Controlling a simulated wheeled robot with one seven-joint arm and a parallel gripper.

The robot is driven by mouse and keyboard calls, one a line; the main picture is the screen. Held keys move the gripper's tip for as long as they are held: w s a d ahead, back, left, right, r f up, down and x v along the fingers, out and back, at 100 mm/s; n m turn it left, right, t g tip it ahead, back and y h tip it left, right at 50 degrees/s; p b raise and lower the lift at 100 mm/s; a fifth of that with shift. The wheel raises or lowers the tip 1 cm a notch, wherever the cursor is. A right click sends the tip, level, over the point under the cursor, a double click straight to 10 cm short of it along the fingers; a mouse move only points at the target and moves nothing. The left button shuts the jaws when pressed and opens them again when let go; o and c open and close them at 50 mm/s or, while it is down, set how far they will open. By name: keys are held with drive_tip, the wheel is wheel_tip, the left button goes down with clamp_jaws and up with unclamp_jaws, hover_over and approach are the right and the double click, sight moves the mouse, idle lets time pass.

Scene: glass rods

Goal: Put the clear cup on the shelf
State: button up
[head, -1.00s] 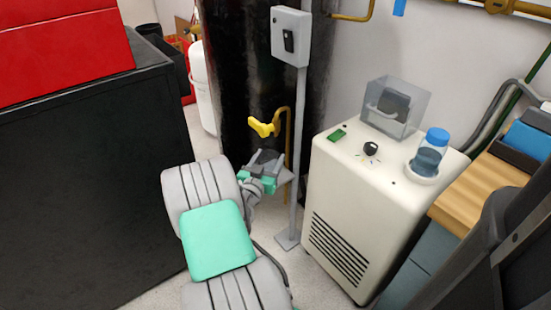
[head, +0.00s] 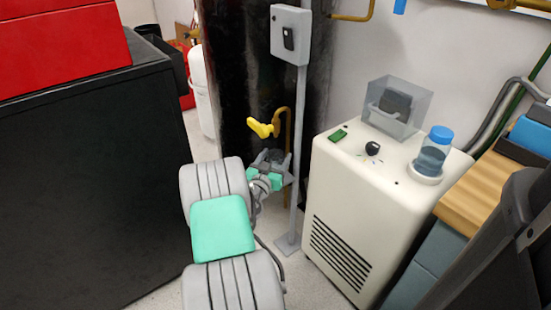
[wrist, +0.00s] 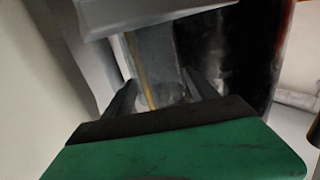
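My gripper (head: 276,165) is in front of the black column, near the yellow handle and left of the grey post. Its fingers stand apart in the wrist view (wrist: 157,95). A hazy pale patch lies between them there, and a smoky grey patch shows between the fingertips in the head view. I cannot tell whether this is the clear cup or only background. No clear cup can be made out for sure elsewhere. No shelf can be clearly identified.
A cream machine (head: 345,210) stands right, bearing a see-through box (head: 420,100) and a blue-capped bottle (head: 433,158). A grey post (head: 299,150) and yellow handle (head: 260,128) are close to my gripper. A wooden top (head: 470,205) is at right, a black cabinet (head: 90,190) at left.

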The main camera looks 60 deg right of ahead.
drive_tip(key=shift+r, duration=0.1)
drive_tip(key=shift+a+r+p, duration=0.1)
drive_tip(key=shift+r+p, duration=0.1)
drive_tip(key=shift+p, duration=0.15)
drive_tip(key=s+a, duration=0.1)
drive_tip(key=a, duration=1.1)
drive_tip(key=w+a+f+n+t+y, duration=0.1)
drive_tip(key=w+a+n+y, duration=0.35)
drive_tip(key=a, duration=0.75)
drive_tip(key=w+a+n+y, duration=0.2)
drive_tip(key=w+a+y, duration=0.55)
drive_tip(key=a, duration=0.45)
drive_tip(key=s+a+r+n+y, duration=0.1)
drive_tip(key=s+a+n+y, duration=0.1)
drive_tip(key=a, duration=0.5)
drive_tip(key=s+a+r+n+y, duration=0.1)
drive_tip(key=s+a+n+y, duration=0.1)
drive_tip(key=a+n, duration=0.2)
drive_tip(key=s+a+r+n+g+y, duration=0.1)
drive_tip(key=a+n, duration=0.3)
drive_tip(key=a, duration=0.5)
drive_tip(key=shift+s+a+r+y+p, duration=0.4)
drive_tip(key=shift+s+y+p, duration=0.1)
drive_tip(key=shift+s, duration=0.4)
